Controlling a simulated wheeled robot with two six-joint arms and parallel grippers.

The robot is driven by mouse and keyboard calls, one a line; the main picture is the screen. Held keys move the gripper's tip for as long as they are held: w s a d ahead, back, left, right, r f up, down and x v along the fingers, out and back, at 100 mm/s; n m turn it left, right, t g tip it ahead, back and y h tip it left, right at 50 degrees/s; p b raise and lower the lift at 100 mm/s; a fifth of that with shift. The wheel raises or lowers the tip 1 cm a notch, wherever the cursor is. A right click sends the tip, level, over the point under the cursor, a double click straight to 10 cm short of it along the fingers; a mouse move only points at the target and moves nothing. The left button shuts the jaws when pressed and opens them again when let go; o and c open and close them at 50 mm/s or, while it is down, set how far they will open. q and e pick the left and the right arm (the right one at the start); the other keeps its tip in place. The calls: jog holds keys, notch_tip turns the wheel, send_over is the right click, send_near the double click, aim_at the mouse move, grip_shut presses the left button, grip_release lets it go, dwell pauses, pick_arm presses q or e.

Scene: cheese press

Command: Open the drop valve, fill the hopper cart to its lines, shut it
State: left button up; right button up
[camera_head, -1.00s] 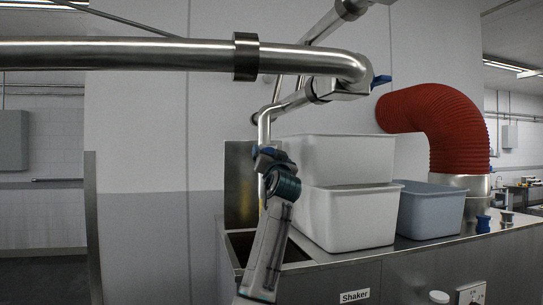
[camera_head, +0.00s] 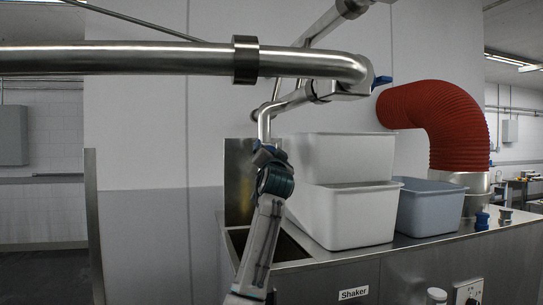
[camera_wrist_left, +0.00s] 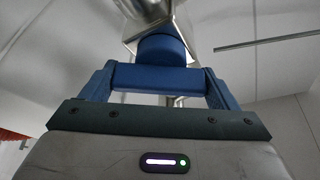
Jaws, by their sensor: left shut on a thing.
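My left gripper (camera_head: 264,152) reaches up from below to the lower end of a thin steel pipe, above the sink-like basin. In the left wrist view its two blue fingers (camera_wrist_left: 158,92) stand either side of a blue bar (camera_wrist_left: 158,78), which I take to be the drop valve's handle. The gripper is shut on it. A blue round part (camera_wrist_left: 162,50) sits just above the bar, under a shiny metal fitting (camera_wrist_left: 150,15). In the head view the handle is mostly hidden by the gripper. I do not see the hopper cart or its lines. My right gripper is not in view.
Two stacked white tubs (camera_head: 345,215) and a grey-blue tub (camera_head: 428,207) stand on the steel counter labelled Shaker, right of the basin (camera_head: 292,248). A red ribbed duct (camera_head: 445,125) rises behind. A thick steel pipe (camera_head: 150,57) crosses above. Another blue lever (camera_head: 382,80) is at its elbow.

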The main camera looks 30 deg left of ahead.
pick_arm(q)
jog(key=o, duration=0.9)
jog(key=shift+s+d+f, duration=0.1)
jog(key=shift+s+f, duration=0.05)
jog(key=shift+f, duration=0.05)
jog(key=b+v, duration=0.5)
jog(key=v, duration=0.5)
jog(key=shift+d, duration=0.15)
jog(key=shift+s, duration=0.15)
jog(key=shift+f, duration=0.1)
